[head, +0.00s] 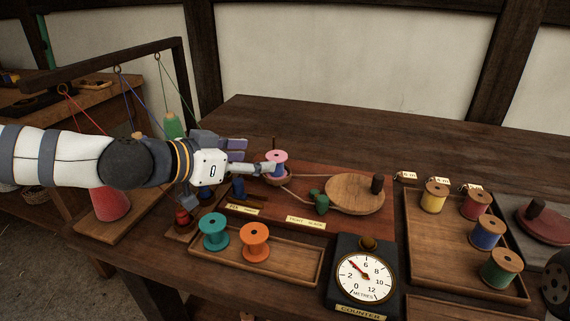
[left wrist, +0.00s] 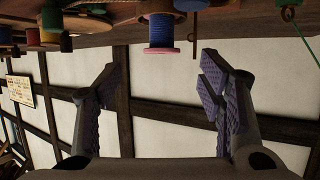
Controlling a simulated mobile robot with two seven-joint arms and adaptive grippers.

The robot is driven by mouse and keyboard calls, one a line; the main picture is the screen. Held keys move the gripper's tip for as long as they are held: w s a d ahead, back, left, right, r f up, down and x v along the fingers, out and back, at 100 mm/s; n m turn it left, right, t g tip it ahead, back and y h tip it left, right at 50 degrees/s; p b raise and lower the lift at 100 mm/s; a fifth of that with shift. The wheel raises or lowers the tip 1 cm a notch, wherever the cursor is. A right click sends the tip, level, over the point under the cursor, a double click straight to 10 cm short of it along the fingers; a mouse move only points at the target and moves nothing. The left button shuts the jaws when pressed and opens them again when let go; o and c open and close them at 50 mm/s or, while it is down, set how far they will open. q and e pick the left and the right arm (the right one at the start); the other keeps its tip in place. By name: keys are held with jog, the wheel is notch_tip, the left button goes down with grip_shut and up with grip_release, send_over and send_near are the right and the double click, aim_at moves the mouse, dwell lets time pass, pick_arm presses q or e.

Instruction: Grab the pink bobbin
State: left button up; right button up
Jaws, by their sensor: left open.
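The pink bobbin (head: 278,157) stands upright on a small round wooden holder on the reddish board, in the middle of the head view. My left gripper (head: 253,156) is open and comes in from the left, pointing right, with its fingertips close to the bobbin. The nearer finger overlaps the bobbin's lower left side; I cannot tell if it touches. The left wrist view shows the open fingers (left wrist: 160,85) spread with nothing between them.
A teal bobbin (head: 214,232) and an orange bobbin (head: 255,242) stand in the front tray. A wooden wheel (head: 355,193) and dial counter (head: 364,278) stand to the right. Several bobbins fill the right tray (head: 425,248). The table's back (head: 350,130) is clear.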

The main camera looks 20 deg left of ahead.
aim_at(274, 156)
pick_arm(q)
jog(key=x, duration=0.2)
jog(key=b+x, duration=0.1)
jog(key=x, duration=0.4)
jog(key=shift+w+f+b, duration=0.15)
jog(key=shift+f+b, duration=0.2)
jog(key=shift+w+d, duration=0.15)
jog(key=shift+w, duration=0.15)
jog(key=shift+r, duration=0.15)
jog(key=c, duration=1.2)
pick_arm(e)
jog(key=s+f, duration=0.1)
jog(key=s+f+g, duration=0.1)
jog(key=shift+s+f, duration=0.15)
jog(key=shift+f, duration=0.2)
